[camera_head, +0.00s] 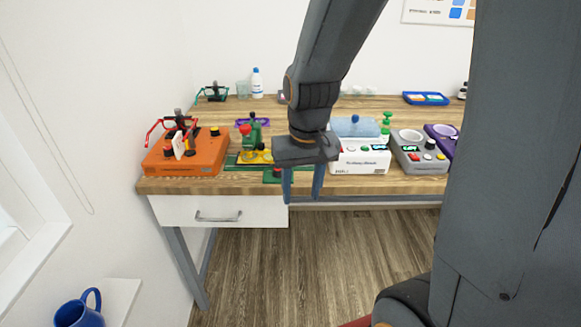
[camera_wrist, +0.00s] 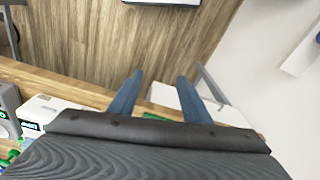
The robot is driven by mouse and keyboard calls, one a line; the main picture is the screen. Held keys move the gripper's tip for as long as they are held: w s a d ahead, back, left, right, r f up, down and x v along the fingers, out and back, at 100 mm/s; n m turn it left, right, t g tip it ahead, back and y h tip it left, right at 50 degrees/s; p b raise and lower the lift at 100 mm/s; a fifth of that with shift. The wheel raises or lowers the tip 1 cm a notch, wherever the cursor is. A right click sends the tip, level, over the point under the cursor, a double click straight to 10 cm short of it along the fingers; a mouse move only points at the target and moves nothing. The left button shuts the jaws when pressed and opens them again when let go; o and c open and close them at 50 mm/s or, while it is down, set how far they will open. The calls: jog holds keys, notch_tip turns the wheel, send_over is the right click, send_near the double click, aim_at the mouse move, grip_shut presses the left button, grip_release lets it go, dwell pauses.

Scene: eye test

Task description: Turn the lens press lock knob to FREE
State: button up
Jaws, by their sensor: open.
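My gripper (camera_head: 302,190) is open and empty. It points down in front of the table's front edge, and its two blue fingers also show in the wrist view (camera_wrist: 160,80). A green device (camera_head: 254,133) with red and yellow parts stands on the table, left of my gripper. An orange device (camera_head: 184,158) farther left holds red glasses frames and has a black knob (camera_head: 214,131) on top. I cannot tell for sure which device is the lens press. No FREE mark is readable. My gripper touches neither device.
The wooden table (camera_head: 300,106) has a white drawer (camera_head: 218,211) at front left. A white device (camera_head: 360,160) and a grey device (camera_head: 417,157) stand right of my gripper. A blue tray (camera_head: 425,98) lies at the back. The floor before the table is clear.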

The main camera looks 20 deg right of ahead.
aim_at(278, 171)
jog(key=w+m, duration=0.1)
jog(key=w, duration=0.6)
jog(key=w+m+b, duration=0.1)
jog(key=w+m, duration=0.1)
jog(key=w, duration=0.5)
jog(key=w+d+m+g+b, duration=0.1)
jog(key=w, duration=0.5)
jog(key=shift+w+r+m, duration=0.1)
jog(key=shift+w+m, duration=0.2)
jog(key=shift+w, duration=0.1)
jog(key=shift+w+a+f+p, duration=0.1)
jog(key=shift+f+p, duration=0.4)
jog(key=shift+f, duration=1.4)
jog(key=shift+a+f+p, duration=0.1)
jog(key=shift+f+p, duration=0.4)
jog(key=shift+f, duration=1.35)
jog(key=c, duration=1)
